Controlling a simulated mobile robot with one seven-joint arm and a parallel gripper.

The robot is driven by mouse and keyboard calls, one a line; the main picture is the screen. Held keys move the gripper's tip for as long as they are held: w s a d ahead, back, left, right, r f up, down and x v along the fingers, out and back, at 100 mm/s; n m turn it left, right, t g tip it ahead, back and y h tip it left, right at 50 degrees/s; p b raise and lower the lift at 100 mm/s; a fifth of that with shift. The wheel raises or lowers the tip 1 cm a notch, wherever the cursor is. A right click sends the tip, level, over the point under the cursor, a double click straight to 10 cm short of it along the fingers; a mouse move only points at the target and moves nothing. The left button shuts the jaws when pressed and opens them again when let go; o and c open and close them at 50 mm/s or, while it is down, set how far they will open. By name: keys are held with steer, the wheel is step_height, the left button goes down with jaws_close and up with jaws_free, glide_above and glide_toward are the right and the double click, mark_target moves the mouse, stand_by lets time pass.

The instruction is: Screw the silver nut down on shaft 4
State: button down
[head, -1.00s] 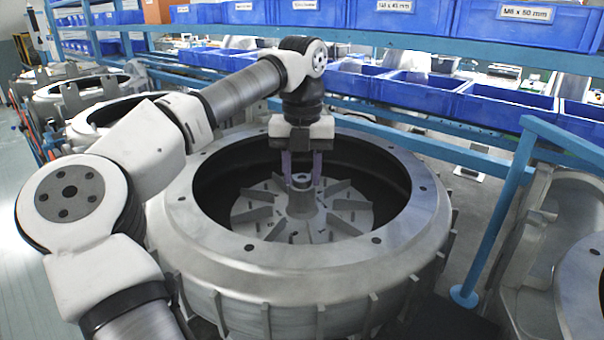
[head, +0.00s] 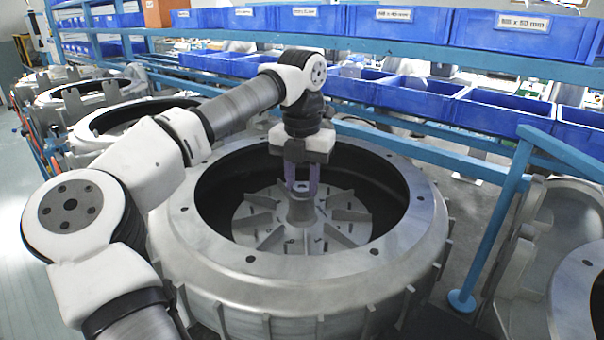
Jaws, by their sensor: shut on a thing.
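My gripper (head: 301,188) points straight down into the open ring of the nearest blower housing (head: 335,265). Its two purple fingers are shut on the silver nut (head: 301,187), which is small and partly hidden between them. The nut sits at the top of the upright central shaft (head: 301,211), in the middle of the bladed wheel (head: 265,220). How far down the shaft the nut sits cannot be told from here. No number shows on the shaft.
The housing's wide metal rim surrounds the gripper, with dark space inside it. Blue bins (head: 508,30) stand on shelves behind, with a blue rail (head: 495,215) at right. Other housings stand at left (head: 125,115) and right (head: 580,275).

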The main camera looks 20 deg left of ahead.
steer(key=m+p, duration=0.1)
steer(key=m, duration=0.2)
steer(key=shift+r+p, duration=0.1)
steer(key=shift+p, duration=0.2)
steer(key=m, duration=0.2)
steer(key=shift+m, duration=0.4)
steer(key=m, duration=0.7)
steer(key=shift+m, duration=0.4)
steer(key=m, duration=0.8)
steer(key=c, duration=1.3)
jaws_free()
